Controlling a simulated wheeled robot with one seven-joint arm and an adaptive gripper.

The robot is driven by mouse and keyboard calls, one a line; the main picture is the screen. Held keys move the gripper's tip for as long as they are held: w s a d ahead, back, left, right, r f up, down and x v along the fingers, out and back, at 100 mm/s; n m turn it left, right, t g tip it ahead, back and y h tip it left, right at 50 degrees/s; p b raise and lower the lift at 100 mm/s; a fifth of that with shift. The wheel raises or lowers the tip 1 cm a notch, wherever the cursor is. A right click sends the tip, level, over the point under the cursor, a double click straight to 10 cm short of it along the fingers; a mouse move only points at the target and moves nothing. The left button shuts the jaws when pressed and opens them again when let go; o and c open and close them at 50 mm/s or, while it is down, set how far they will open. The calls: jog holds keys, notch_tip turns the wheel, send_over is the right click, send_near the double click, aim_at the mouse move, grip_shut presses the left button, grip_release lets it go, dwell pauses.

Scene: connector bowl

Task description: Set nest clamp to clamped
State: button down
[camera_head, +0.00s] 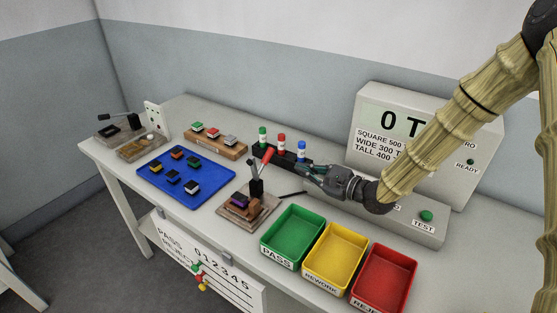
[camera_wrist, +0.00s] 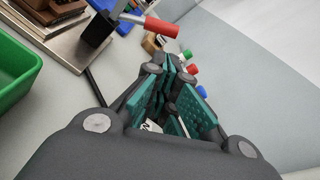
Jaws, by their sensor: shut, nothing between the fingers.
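The nest clamp (camera_head: 256,185) stands on a brown-grey fixture base (camera_head: 237,210) mid-table. Its lever with a red handle (camera_head: 266,156) points up and tilts to the right. A dark purple block (camera_head: 240,200) sits in the nest beside it. My gripper (camera_head: 308,169) is shut and empty, to the right of the red handle and apart from it. In the wrist view, the red handle (camera_wrist: 162,27) is ahead of my gripper (camera_wrist: 172,75), slightly left of the fingertips. The clamp's black post (camera_wrist: 98,30) shows at upper left.
Green (camera_head: 292,236), yellow (camera_head: 335,256) and red (camera_head: 385,278) bins stand at the front right. Coloured-cap items stand in a black rack (camera_head: 280,155) behind the clamp. A blue mat (camera_head: 180,198) with several blocks lies left. The tester (camera_head: 380,110) stands behind my arm.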

jog(key=shift+w+a+f, duration=0.15)
jog(key=shift+w+f, duration=0.15)
jog(key=shift+w, duration=0.2)
jog(key=p+x, duration=0.2)
jog(key=x, duration=0.7)
jog(key=shift+s+a+p, duration=0.1)
jog(key=shift+a+p, duration=0.15)
jog(key=shift+p, duration=0.15)
jog(key=shift+a+b, duration=0.1)
jog(key=shift+b, duration=0.45)
jog(key=shift+r, duration=0.3)
jog(key=shift+n+b, duration=0.3)
jog(key=shift+b, duration=0.1)
